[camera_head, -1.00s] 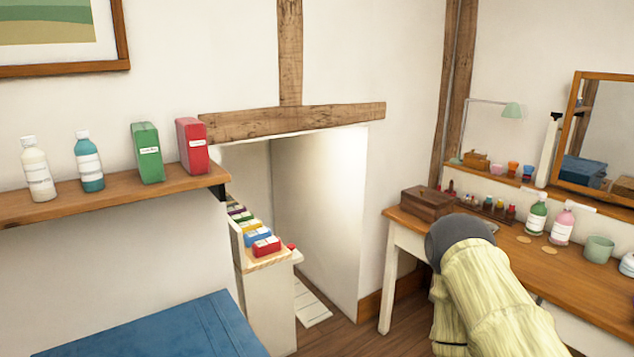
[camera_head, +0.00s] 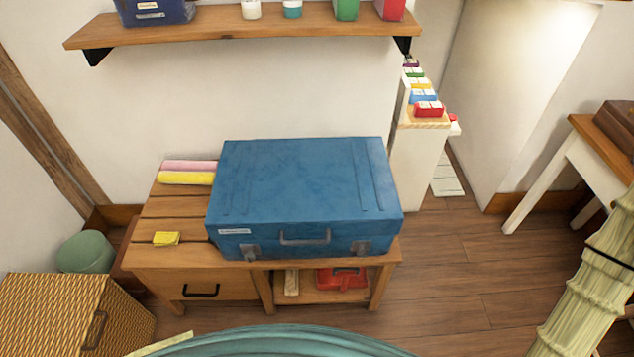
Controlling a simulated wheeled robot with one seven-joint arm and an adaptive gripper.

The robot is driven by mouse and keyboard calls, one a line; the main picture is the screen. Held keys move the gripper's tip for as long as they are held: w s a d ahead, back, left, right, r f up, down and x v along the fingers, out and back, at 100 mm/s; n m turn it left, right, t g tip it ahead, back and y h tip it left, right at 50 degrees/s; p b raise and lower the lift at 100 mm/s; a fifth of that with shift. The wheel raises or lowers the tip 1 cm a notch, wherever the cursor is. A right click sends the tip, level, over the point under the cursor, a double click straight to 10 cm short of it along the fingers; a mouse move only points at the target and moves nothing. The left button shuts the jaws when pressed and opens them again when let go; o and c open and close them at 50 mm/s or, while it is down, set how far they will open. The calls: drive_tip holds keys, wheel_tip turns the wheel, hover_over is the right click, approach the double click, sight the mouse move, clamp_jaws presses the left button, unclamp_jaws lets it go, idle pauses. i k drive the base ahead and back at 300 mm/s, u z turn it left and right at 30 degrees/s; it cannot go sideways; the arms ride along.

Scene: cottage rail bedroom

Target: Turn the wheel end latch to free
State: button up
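A blue trunk (camera_head: 300,180) lies shut on a low wooden bench. Its front face has a dark carrying handle (camera_head: 305,238) in the middle, a small pale label at the left, and two grey metal latches. One latch is near the left end (camera_head: 250,251) and one near the right end (camera_head: 361,248). No wheels can be made out, so I cannot tell which is the wheel end, nor how either latch is turned. Part of my arm in a pale ribbed sleeve shows at the right edge; my gripper is out of the frame.
The slatted wooden bench (camera_head: 146,258) has a drawer and an open bay holding a red object (camera_head: 341,278). Rolled cloths and a yellow pad lie left of the trunk. A wicker basket (camera_head: 50,310) stands front left. A wall shelf (camera_head: 240,25) runs above.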

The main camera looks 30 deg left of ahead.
sight(250, 256)
drive_tip(key=u, duration=0.05)
drive_tip(key=k, duration=1)
drive_tip(key=u, duration=1.1)
